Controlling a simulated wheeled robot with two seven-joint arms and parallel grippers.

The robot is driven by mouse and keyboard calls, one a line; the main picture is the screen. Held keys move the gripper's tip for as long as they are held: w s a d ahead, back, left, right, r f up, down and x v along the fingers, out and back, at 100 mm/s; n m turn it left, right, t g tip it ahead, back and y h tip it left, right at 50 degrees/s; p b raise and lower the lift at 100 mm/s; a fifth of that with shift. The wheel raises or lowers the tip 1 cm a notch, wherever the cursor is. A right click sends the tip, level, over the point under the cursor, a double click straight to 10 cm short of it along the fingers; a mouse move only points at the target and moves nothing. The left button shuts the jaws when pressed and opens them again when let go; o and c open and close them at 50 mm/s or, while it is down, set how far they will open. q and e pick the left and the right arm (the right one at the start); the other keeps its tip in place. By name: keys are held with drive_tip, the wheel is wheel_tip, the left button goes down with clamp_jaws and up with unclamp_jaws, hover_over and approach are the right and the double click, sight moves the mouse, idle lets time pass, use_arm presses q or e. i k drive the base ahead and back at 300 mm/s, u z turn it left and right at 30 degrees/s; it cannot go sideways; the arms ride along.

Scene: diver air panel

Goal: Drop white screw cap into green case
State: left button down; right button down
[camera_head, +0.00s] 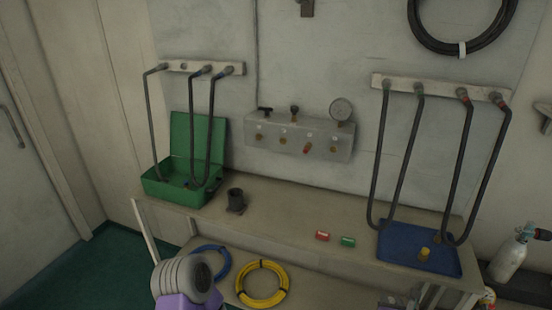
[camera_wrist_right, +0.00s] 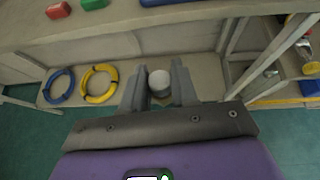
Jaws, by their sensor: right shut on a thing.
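The white screw cap (camera_wrist_right: 159,80) sits between the fingertips of my right gripper (camera_wrist_right: 159,88) in the right wrist view. The gripper is shut on it. In the head view my right gripper (camera_head: 402,299) is only partly seen at the bottom edge, in front of the bench below the blue tray. The green case (camera_head: 172,194) stands at the left end of the bench with its lid raised against the wall. It is far to the left of my right gripper. Black hose loops hang down in front of and into the case.
A dark cup-like fitting (camera_head: 236,200) stands right of the case. Red (camera_head: 322,236) and green (camera_head: 348,242) blocks lie mid-bench. Hoses hang over the blue tray (camera_head: 400,250), which holds a yellow piece (camera_head: 424,254). Blue and yellow coils (camera_head: 262,284) lie on the lower shelf.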

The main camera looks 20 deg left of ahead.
sight(191, 182)
drive_tip(key=u, duration=2.8)
drive_tip(key=i, duration=2.45)
drive_tip(key=z, duration=1.95)
